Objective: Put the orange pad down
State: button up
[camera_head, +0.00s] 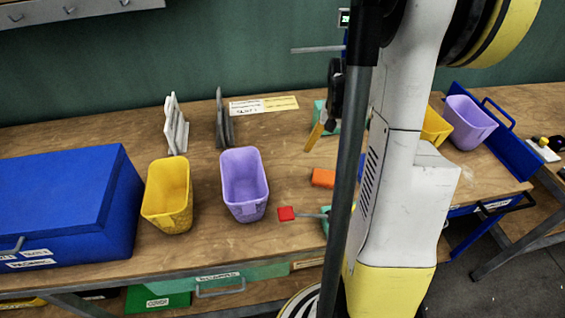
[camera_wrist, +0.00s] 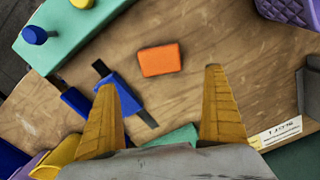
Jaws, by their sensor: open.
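The orange pad (camera_head: 323,178) lies flat on the wooden workbench (camera_head: 205,235), just left of my arm in the head view. In the wrist view the orange pad (camera_wrist: 160,60) is a small rounded block on bare wood, beyond my fingertips and roughly centred between them. My gripper (camera_wrist: 160,82) has its two yellow fingers spread wide with nothing between them, and is apart from the pad. In the head view one yellow finger of my gripper (camera_head: 315,134) shows above and behind the pad; the rest is hidden by my arm.
A purple bin (camera_head: 245,185), a yellow bin (camera_head: 167,195) and a blue box (camera_head: 65,205) stand left. A red-ended handle (camera_head: 287,213) is near the pad. In the wrist view, blue parts (camera_wrist: 120,92) and a teal block (camera_wrist: 75,30) lie left; bare wood surrounds the pad.

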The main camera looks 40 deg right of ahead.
jog(key=w+a+r+n+t+h, duration=0.1)
jog(key=w+a+r+n+t, duration=0.1)
jog(key=a+r, duration=0.45)
jog(key=w+a+r+n+t, duration=0.1)
jog(key=a+r+n, duration=0.2)
jog(key=a, duration=0.7)
jog(key=s+a+r+n+t, duration=0.2)
jog(key=a, duration=0.6)
jog(key=s+a+r+n+t+y, duration=0.1)
jog(key=s+a+r+n+t, duration=0.1)
jog(key=a, duration=0.5)
jog(key=shift+s+a+r+n, duration=0.25)
jog(key=shift+s+a+n, duration=0.1)
jog(key=shift+s+n, duration=0.3)
jog(key=shift+w, duration=0.1)
